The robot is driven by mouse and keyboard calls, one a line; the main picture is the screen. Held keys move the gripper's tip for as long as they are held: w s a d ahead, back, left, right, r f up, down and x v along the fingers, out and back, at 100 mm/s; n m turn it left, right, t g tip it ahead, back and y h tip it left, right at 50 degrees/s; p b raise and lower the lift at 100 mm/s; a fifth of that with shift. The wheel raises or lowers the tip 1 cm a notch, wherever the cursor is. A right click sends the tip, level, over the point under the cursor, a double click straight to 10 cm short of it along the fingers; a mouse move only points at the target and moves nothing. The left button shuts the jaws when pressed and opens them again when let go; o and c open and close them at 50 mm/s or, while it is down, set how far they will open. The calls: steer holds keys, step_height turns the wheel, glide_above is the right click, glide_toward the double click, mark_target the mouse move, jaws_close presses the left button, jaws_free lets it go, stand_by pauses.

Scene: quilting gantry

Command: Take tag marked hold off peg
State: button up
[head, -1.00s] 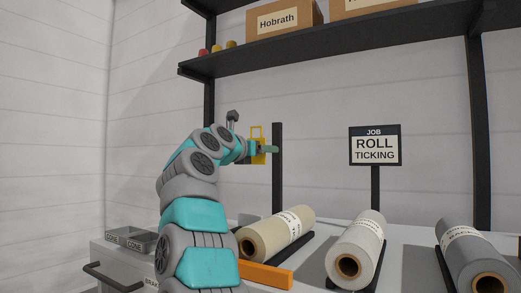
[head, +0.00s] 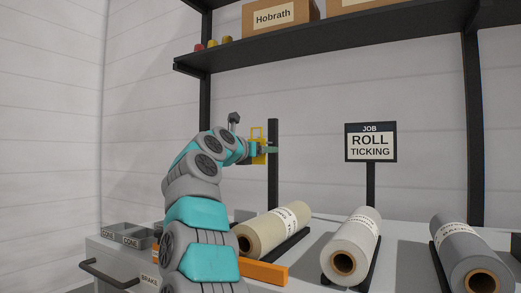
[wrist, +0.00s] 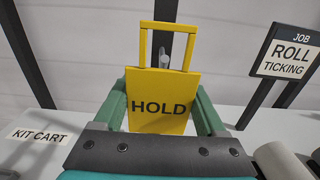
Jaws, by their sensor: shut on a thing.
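The yellow tag marked HOLD (wrist: 160,118) stands upright in the middle of the wrist view, with its square loop handle on top. It also shows in the head view (head: 257,157), small, in front of the black post (head: 273,180). My gripper (wrist: 162,112) has a green finger at each side of the tag and is shut on it. A small grey peg tip (wrist: 164,61) shows inside the loop, low down near the tag's top edge. I cannot tell whether the loop still hangs on the peg.
Fabric rolls lie on the bench: cream (head: 270,232), white (head: 352,245) and grey (head: 465,255). A sign reading JOB ROLL TICKING (head: 370,143) stands behind them. A shelf (head: 340,43) with boxes is above. Grey trays (head: 126,236) are at left.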

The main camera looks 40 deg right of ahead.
steer(key=shift+w+d+f, duration=0.2)
steer(key=shift+d+f, duration=0.05)
steer(key=shift+d, duration=0.3)
steer(key=shift+w+d+f+p, duration=0.2)
steer(key=shift+d+p, duration=0.15)
steer(key=shift+d, duration=0.2)
steer(key=shift+s+a, duration=0.1)
steer(key=shift+s, duration=0.05)
steer(key=b+v, duration=0.5)
steer(key=v, duration=0.3)
steer(key=shift+a, duration=0.4)
stand_by(1.5)
